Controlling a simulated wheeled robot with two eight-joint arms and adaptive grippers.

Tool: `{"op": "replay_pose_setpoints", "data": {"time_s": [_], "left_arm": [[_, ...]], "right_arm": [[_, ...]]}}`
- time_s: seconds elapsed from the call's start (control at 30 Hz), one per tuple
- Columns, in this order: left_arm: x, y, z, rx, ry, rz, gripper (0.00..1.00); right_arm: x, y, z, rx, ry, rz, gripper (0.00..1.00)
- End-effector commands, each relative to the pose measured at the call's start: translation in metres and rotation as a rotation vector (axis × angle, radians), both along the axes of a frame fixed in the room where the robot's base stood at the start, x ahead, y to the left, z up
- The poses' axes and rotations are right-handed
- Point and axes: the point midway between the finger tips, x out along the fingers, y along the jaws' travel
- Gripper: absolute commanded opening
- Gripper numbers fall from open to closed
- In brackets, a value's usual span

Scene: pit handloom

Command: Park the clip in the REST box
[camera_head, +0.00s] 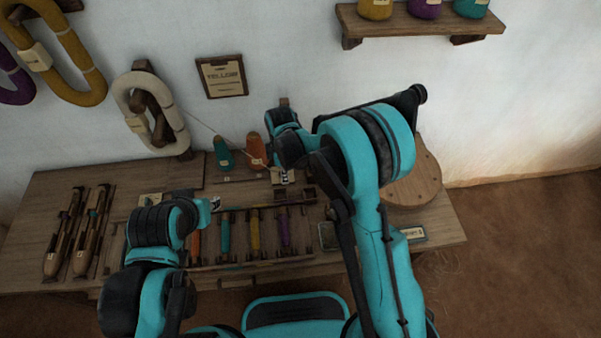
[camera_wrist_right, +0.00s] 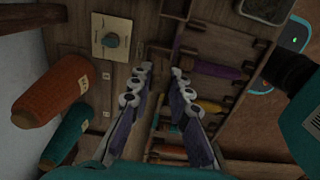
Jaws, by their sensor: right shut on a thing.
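My right gripper (camera_head: 285,177) is over the middle of the bench, in front of the orange cone. In the right wrist view its fingers (camera_wrist_right: 157,92) stand a little apart, shut on what I take to be the clip. The clip itself is hidden or too small to make out. A small dark wooden box (camera_head: 296,196) lies just in front of the right gripper and may be the REST box, but I cannot read a label on it. My left gripper (camera_head: 213,203) hangs low over the bench's left half, and its jaws are too small to judge.
An orange cone (camera_head: 256,151) and a teal cone (camera_head: 222,155) stand at the back. A rack holds purple (camera_head: 284,228), yellow (camera_head: 254,231) and teal (camera_head: 225,232) bobbins. Shuttles (camera_head: 63,235) lie at left. A thin thread runs from the wall hank (camera_head: 132,110) toward the orange cone.

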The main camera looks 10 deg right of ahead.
Motion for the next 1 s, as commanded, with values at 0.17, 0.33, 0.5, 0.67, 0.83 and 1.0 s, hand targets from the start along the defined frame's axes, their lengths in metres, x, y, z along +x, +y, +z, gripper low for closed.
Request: {"op": "replay_pose_setpoints", "data": {"time_s": [0.17,0.33,0.5,0.67,0.83,1.0], "left_arm": [[0.000,0.000,-0.001,0.000,0.000,0.000,0.30],[0.000,0.000,-0.006,0.000,0.000,0.000,0.30],[0.000,0.000,-0.015,0.000,0.000,0.000,0.30],[0.000,0.000,-0.025,0.000,0.000,0.000,0.30],[0.000,0.000,-0.037,0.000,0.000,0.000,0.30],[0.000,0.000,-0.053,0.000,0.000,0.000,0.30]], "right_arm": [[0.001,0.011,-0.003,0.000,0.000,-0.017,0.02],[0.001,0.011,-0.010,0.000,0.000,-0.019,0.02],[0.001,0.011,-0.024,0.000,0.000,-0.018,0.02],[0.001,0.011,-0.040,0.000,0.000,-0.018,0.02],[0.001,0.011,-0.059,0.000,0.000,-0.018,0.02],[0.001,0.011,-0.077,0.000,0.000,-0.018,0.02]]}}
